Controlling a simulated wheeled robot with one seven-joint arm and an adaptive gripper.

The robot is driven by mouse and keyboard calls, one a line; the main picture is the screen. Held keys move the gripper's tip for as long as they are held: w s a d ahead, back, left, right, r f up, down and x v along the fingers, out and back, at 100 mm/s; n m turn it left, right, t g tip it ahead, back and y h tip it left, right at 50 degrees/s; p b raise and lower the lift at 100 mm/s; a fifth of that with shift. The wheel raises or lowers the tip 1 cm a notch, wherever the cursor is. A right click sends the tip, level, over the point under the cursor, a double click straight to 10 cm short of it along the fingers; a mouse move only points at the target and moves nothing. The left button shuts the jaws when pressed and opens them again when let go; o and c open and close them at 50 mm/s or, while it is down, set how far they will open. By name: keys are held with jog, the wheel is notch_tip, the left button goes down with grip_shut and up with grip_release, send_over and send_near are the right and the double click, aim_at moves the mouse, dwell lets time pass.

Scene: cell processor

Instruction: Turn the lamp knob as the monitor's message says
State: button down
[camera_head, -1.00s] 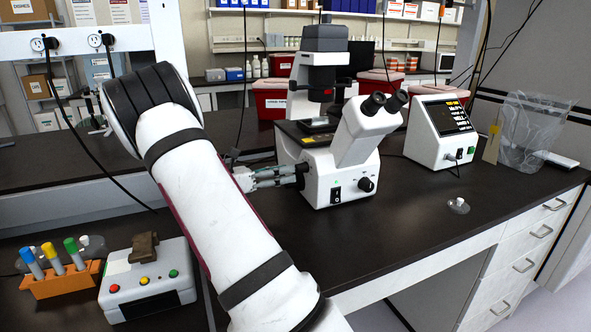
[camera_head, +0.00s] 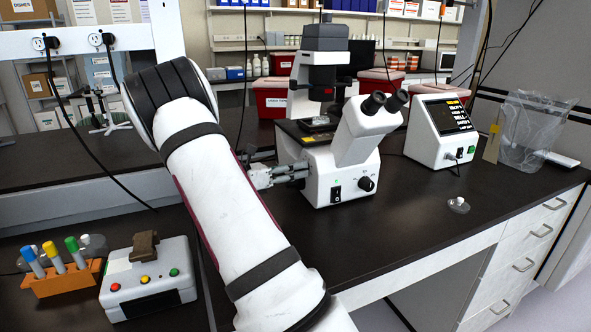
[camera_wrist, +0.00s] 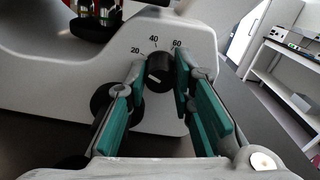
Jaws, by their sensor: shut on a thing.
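The lamp knob (camera_wrist: 159,77) is a round black dial on the microscope's white side panel, below a printed scale reading 20, 40 and 60. A pale mark shows on its face; its exact setting is hard to read. My gripper (camera_wrist: 161,73) is shut on the knob, one teal-padded finger on each side. In the head view my gripper (camera_head: 301,170) is at the left side of the white microscope (camera_head: 362,135), and the knob is hidden there. The monitor (camera_head: 437,148) stands right of the microscope with white lines and a yellow line, too small to read.
A button box (camera_head: 150,290) and an orange tube rack (camera_head: 62,280) stand at the front left. A small clear item (camera_head: 458,205) lies right of the microscope. A clear bag (camera_head: 535,130) stands at the far right. The front bench right of the microscope is mostly clear.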

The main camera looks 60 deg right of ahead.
jog(key=shift+m, duration=0.3)
jog(key=shift+m, duration=8.5)
jog(key=c, duration=1.4)
grip_release()
jog(key=shift+o, duration=0.2)
